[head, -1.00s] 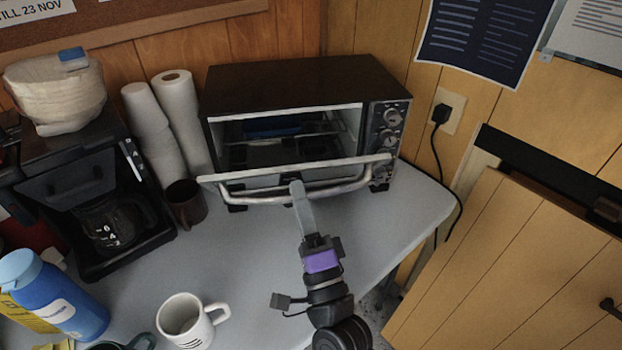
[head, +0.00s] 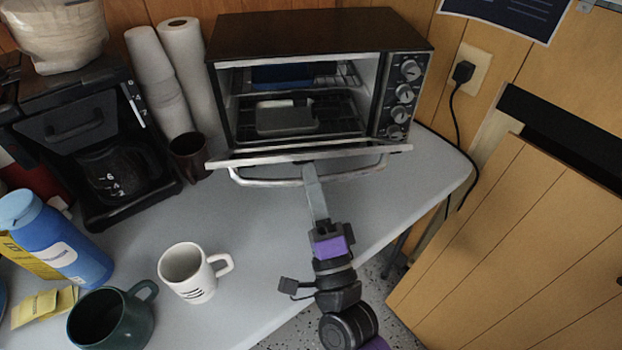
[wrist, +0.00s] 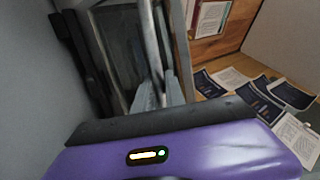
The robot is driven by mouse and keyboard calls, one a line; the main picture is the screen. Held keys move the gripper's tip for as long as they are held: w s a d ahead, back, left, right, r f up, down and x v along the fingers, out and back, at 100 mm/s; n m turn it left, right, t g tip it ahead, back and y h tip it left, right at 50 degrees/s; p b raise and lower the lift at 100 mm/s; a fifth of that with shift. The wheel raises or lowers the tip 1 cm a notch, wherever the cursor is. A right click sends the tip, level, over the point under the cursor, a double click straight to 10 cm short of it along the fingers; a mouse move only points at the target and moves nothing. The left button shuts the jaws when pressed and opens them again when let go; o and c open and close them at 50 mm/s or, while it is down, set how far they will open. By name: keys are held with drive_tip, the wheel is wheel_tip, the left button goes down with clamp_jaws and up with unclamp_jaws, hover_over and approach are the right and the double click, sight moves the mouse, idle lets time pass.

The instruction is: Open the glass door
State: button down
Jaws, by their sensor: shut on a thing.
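The toaster oven (head: 320,32) stands at the back of the table with its dark top and a column of knobs on the right. Its glass door (head: 300,152) is hinged down to about level, and the inside shows. The door's curved metal handle (head: 265,180) runs along the front edge. My gripper (head: 308,172) is shut on the handle near its middle. In the wrist view the fingers (wrist: 158,95) meet the handle bar; the exact contact is partly hidden.
A grey tray (head: 286,117) and a blue item (head: 280,74) lie inside the oven. A brown mug (head: 190,157) stands close left of the door. A white mug (head: 190,272), a green mug (head: 108,318) and a blue bottle (head: 58,240) stand at the front left.

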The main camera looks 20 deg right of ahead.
drive_tip(key=shift+w+f, duration=0.1)
drive_tip(key=shift+f, duration=0.05)
drive_tip(key=c, duration=1.5)
unclamp_jaws()
drive_tip(key=shift+d, duration=0.1)
drive_tip(key=shift+o, duration=0.5)
drive_tip(key=shift+s+f, duration=0.15)
drive_tip(key=shift+s, duration=0.1)
drive_tip(key=s, duration=1.2)
drive_tip(key=shift+s+a, duration=0.3)
drive_tip(key=shift+a, duration=0.05)
drive_tip(key=shift+f, duration=0.15)
